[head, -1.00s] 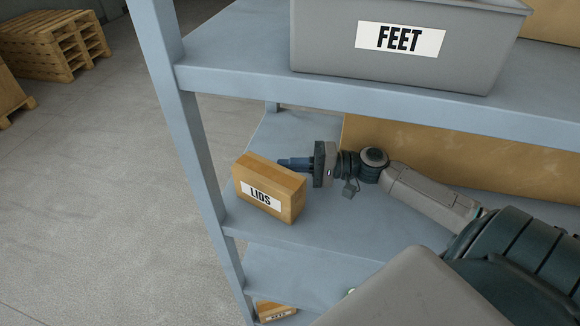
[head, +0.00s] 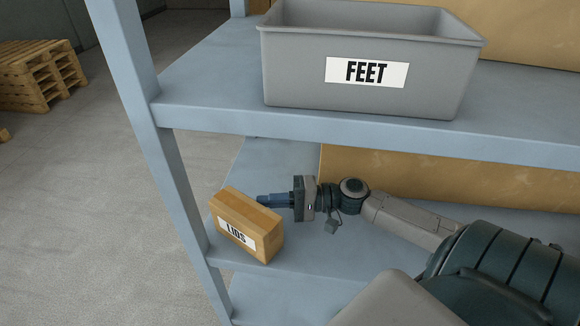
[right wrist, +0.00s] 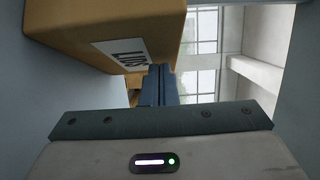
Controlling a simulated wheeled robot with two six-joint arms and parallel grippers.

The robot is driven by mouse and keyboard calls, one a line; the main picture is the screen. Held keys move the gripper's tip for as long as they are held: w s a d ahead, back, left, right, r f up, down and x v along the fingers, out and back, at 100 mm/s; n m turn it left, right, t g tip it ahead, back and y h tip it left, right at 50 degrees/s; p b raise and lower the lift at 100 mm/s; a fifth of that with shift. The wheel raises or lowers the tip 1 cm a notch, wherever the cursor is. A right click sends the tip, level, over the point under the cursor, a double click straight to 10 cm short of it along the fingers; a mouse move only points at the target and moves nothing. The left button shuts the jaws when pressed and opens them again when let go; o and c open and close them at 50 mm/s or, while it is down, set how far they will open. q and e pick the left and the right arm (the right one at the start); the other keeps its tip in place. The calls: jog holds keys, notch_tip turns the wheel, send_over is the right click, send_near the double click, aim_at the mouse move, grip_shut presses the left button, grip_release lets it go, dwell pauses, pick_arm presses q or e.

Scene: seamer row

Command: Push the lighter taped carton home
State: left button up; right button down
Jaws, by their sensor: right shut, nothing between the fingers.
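A brown carton (head: 272,241) labelled LIDS stands on the middle shelf (head: 300,256), at its left end by the front post. Its front lower corner reaches the shelf's front edge and seems to overhang it slightly. It sits askew to the edge. My right gripper (head: 261,201) is shut and empty, its blue fingers pointing left at the carton's back right side. I cannot tell if they touch it. In the right wrist view the carton (right wrist: 85,30) fills the upper left, above the shut fingers (right wrist: 161,85). My left gripper is out of view.
A grey bin (head: 300,75) labelled FEET stands on the upper shelf (head: 200,80), above my right arm. A blue-grey post (head: 150,130) rises left of the carton. A large brown panel or box (head: 450,190) lies behind my arm. Pallets (head: 40,75) stand on the far floor.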

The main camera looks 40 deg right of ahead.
jog(key=shift+s+d, duration=0.5)
jog(key=shift+d, duration=0.05)
jog(key=p+v, duration=0.1)
jog(key=v, duration=0.3)
jog(key=shift+r+p, duration=0.1)
jog(key=shift+p, duration=0.2)
jog(key=p+v, duration=0.1)
jog(key=p, duration=0.1)
jog(key=p+v, duration=0.2)
jog(key=p, duration=0.1)
jog(key=shift+s+d+r, duration=0.1)
jog(key=shift+d+r, duration=0.05)
jog(key=shift+r, duration=0.1)
jog(key=shift+s+d+f+p, duration=0.25)
jog(key=shift+s+d+p, duration=0.25)
jog(key=shift+d+p, duration=0.2)
jog(key=shift+a+f, duration=0.1)
